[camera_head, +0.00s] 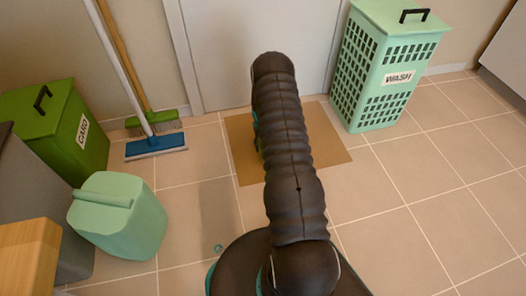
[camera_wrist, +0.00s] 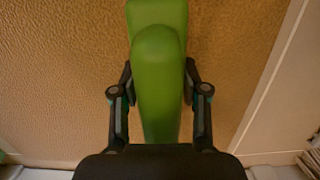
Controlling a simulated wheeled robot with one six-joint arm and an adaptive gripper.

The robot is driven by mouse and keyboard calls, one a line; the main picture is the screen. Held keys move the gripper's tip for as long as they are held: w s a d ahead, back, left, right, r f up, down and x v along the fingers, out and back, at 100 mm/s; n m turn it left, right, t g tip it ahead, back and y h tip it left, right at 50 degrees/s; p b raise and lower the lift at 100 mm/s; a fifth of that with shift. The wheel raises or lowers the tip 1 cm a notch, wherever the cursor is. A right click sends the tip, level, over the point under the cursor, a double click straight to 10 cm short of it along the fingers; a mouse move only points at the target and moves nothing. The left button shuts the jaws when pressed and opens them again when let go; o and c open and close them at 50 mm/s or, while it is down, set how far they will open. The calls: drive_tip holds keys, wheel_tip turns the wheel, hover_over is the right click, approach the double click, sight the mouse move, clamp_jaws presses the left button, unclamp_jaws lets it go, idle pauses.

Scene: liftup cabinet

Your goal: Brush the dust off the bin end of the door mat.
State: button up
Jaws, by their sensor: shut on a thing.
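The tan door mat (camera_head: 325,140) lies flat on the tiles in front of the pale door; my arm covers its middle in the head view. In the wrist view the mat (camera_wrist: 60,75) fills most of the picture. My gripper (camera_wrist: 158,85) is shut on a green brush (camera_wrist: 158,20), gripped between the two fingers over the mat. The bristles are hidden, so I cannot tell whether they touch the mat. The green bin (camera_head: 55,130), labelled CARD, stands left of the mat. I cannot make out dust on the mat.
A light green laundry basket (camera_head: 380,75), labelled WASH, stands at the mat's right. A blue-headed mop (camera_head: 156,146) and a green broom (camera_head: 165,122) lean on the wall at left. A pale green container (camera_head: 120,215) stands front left. Tiles at right are clear.

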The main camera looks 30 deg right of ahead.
clamp_jaws()
drive_tip(key=shift+r, duration=0.15)
drive_tip(key=shift+r+p, duration=1.2)
drive_tip(key=shift+r, duration=1.45)
